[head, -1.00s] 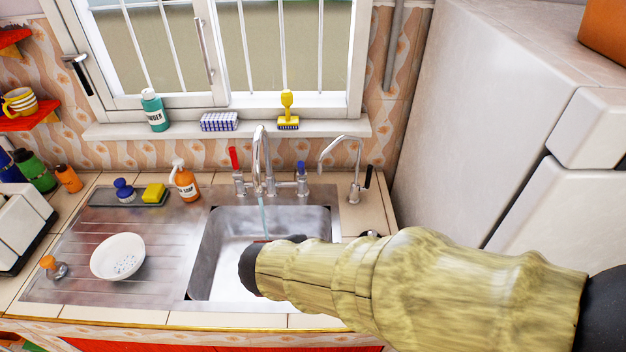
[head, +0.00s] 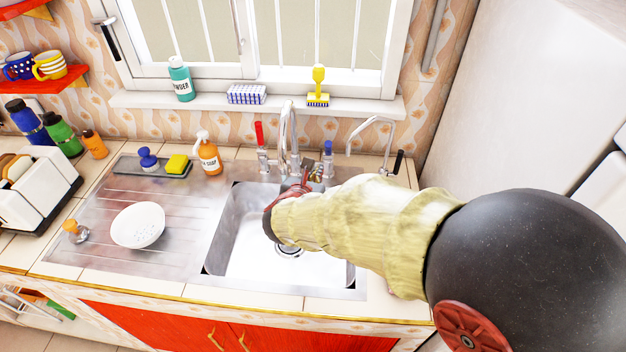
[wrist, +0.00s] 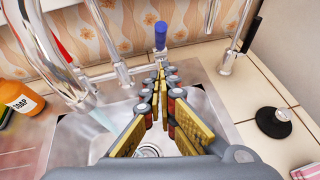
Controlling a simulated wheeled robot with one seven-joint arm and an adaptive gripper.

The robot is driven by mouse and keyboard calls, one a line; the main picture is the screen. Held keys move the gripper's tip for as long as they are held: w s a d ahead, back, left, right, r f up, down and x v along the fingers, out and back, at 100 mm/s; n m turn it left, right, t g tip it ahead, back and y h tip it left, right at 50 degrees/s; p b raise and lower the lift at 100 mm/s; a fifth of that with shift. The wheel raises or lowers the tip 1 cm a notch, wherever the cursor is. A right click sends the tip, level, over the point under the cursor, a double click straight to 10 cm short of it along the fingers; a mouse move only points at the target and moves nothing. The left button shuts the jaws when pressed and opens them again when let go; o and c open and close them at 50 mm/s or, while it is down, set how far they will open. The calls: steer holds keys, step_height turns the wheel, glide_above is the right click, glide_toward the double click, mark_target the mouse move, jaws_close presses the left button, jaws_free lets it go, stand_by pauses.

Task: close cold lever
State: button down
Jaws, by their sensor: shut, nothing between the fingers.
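The cold lever (head: 328,147) is a blue handle standing upright on the right side of the sink tap (head: 290,128); it also shows top centre in the wrist view (wrist: 160,36). My gripper (wrist: 160,76) is shut and empty, its yellow-padded fingers meeting in a point just in front of the blue lever's base. Whether the tips touch the valve I cannot tell. In the head view my gripper (head: 314,174) is over the back of the sink, partly hidden by my wrist. A pale blue water stream (wrist: 101,117) runs from the spout in the wrist view.
A red lever (head: 259,133) stands left of the spout. A second thin tap (head: 372,122) with a black handle is close on the right. The sink basin (head: 225,235) is below. An orange soap bottle (head: 208,155) and a white bowl (head: 138,226) are to the left.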

mark_target(326, 150)
steer(key=w+d+b, duration=0.1)
steer(key=w, duration=0.6)
steer(key=shift+d+f, duration=0.2)
steer(key=shift+d, duration=0.1)
steer(key=shift+w+r, duration=0.15)
steer(key=shift+r, duration=0.05)
steer(key=shift+w+r+p, duration=0.15)
steer(key=shift+p, duration=0.9)
